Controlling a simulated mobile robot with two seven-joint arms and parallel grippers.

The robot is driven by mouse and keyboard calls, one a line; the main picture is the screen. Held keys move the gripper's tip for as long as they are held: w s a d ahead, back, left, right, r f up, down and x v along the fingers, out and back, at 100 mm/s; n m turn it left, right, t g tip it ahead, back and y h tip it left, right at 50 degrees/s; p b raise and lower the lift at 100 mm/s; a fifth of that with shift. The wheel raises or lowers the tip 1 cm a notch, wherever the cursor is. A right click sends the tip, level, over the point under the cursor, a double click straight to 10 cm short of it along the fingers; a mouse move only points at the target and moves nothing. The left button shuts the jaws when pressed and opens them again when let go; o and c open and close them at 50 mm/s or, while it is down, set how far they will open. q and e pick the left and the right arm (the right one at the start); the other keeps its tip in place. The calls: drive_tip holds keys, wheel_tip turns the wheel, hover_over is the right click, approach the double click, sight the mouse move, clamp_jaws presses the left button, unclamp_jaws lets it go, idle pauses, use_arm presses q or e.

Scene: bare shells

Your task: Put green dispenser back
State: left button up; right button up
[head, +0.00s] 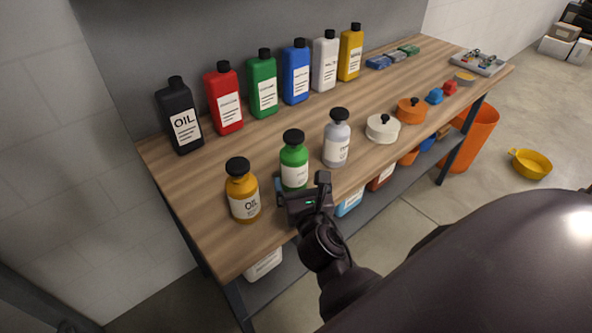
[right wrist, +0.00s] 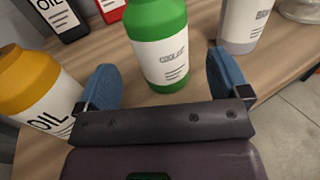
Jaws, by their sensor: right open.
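The green dispenser (head: 294,160) is a round green bottle with a black cap and white label, standing upright near the front edge of the wooden table. In the right wrist view the green dispenser (right wrist: 159,42) stands just ahead of and between the blue fingertips. My right gripper (head: 303,190) is open at the table's front edge, just in front of it; in the wrist view the right gripper (right wrist: 158,85) has its fingers wide apart, with nothing gripped. My left gripper is not in view.
An amber bottle (head: 242,190) stands close on the left and a grey bottle (head: 336,140) on the right. Several tall bottles, including a green one (head: 262,85), line the back of the table (head: 215,160). A white pot (head: 382,128) and an orange pot (head: 410,110) stand further right.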

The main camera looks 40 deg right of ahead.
drive_tip(key=shift+b+v, duration=0.35)
drive_tip(key=shift+v, duration=2.6)
drive_tip(key=s+d+f+m+g, duration=0.4)
drive_tip(key=s+f+m+g, duration=0.15)
drive_tip(key=m, duration=1.05)
drive_tip(key=s+a+f+m+g+y, duration=0.2)
drive_tip(key=s+m+g+y, duration=0.15)
drive_tip(key=s+m, duration=0.35)
drive_tip(key=s+a+f+m+g+y, duration=0.2)
drive_tip(key=s+m+g+y, duration=0.15)
drive_tip(key=m, duration=0.45)
drive_tip(key=w+f+t, duration=0.6)
drive_tip(key=f+t, duration=0.1)
drive_tip(key=f, duration=0.3)
drive_tip(key=shift+w+n, duration=0.3)
drive_tip(key=shift+w, duration=0.05)
